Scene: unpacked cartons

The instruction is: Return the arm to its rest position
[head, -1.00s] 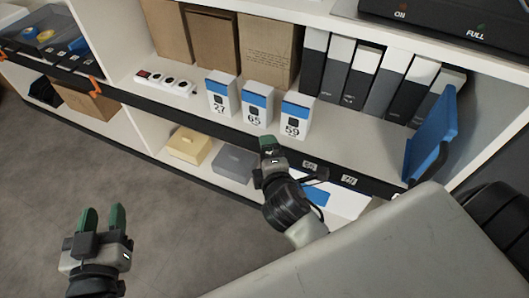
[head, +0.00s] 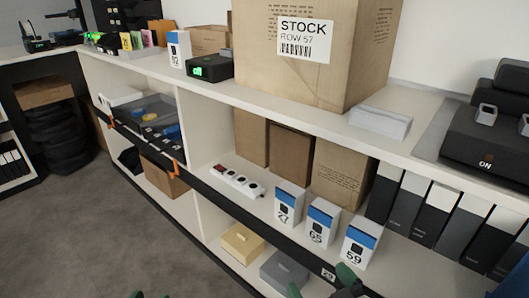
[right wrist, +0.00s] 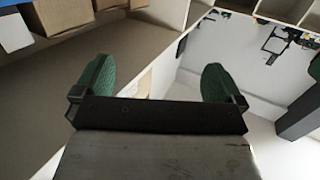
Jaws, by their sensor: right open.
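My right gripper (head: 320,282) shows at the bottom edge of the head view, partly cut off. Its green fingers are apart, in front of the shelf's front edge. In the right wrist view the right gripper (right wrist: 158,80) is open, with nothing between its fingers. Most of both arms is out of the picture.
A shelf unit holds boxes marked 27 (head: 288,205), 65 (head: 321,222) and 59 (head: 359,243), near my right gripper. A power strip (head: 236,181), cartons and binders (head: 430,213) stand there too. A large STOCK carton (head: 300,70) stands on top. Grey floor (head: 75,235) at left is clear.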

